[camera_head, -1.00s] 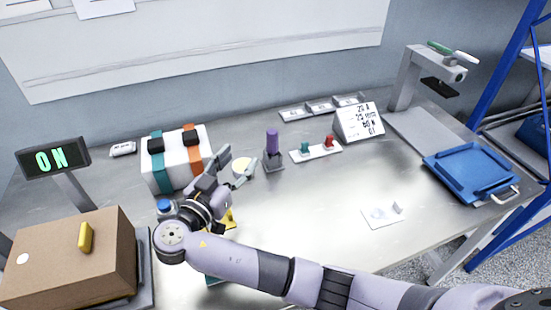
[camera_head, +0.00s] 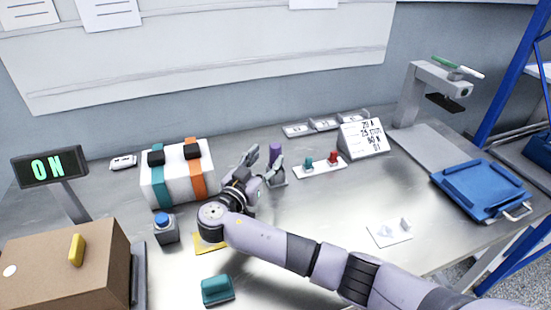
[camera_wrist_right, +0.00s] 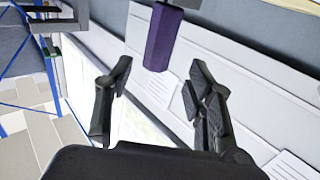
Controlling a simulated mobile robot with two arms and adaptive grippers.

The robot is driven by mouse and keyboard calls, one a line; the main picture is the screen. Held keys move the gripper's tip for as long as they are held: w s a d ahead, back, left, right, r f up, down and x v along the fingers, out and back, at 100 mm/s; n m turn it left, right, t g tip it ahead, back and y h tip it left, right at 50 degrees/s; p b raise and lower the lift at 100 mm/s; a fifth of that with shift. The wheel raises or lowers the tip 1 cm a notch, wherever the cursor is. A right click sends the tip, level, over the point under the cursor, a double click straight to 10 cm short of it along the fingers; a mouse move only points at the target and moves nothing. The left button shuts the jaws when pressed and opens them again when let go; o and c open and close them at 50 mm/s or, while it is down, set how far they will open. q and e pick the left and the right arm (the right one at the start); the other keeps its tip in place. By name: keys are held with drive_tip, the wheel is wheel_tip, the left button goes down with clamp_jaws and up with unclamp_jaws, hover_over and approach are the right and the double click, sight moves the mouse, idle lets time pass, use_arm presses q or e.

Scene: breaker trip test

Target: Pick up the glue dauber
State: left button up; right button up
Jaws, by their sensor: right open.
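A purple-handled tool (camera_head: 274,153), which I take to be the glue dauber, stands upright in a small grey holder (camera_head: 278,182) at the middle of the bench. My right gripper (camera_head: 264,161) is open in front of it, its fingers partly covering the handle in the head view. In the right wrist view the purple faceted handle (camera_wrist_right: 162,38) shows at the top, above and between the open fingers (camera_wrist_right: 160,76), with no contact visible. My left gripper is not in view.
A white block with teal and orange straps (camera_head: 178,185) stands left of the arm. A blue-topped button box (camera_head: 165,228) and a teal block (camera_head: 217,290) are nearer. A white strip with teal and red pieces (camera_head: 320,169) lies right of the holder.

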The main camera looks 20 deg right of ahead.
sight(273, 153)
drive_tip(key=shift+w+d, duration=0.4)
drive_tip(key=shift+d, duration=0.15)
drive_tip(key=x, duration=0.4)
drive_tip(key=shift+d+f, duration=0.2)
drive_tip(key=shift+c, duration=0.2)
clamp_jaws()
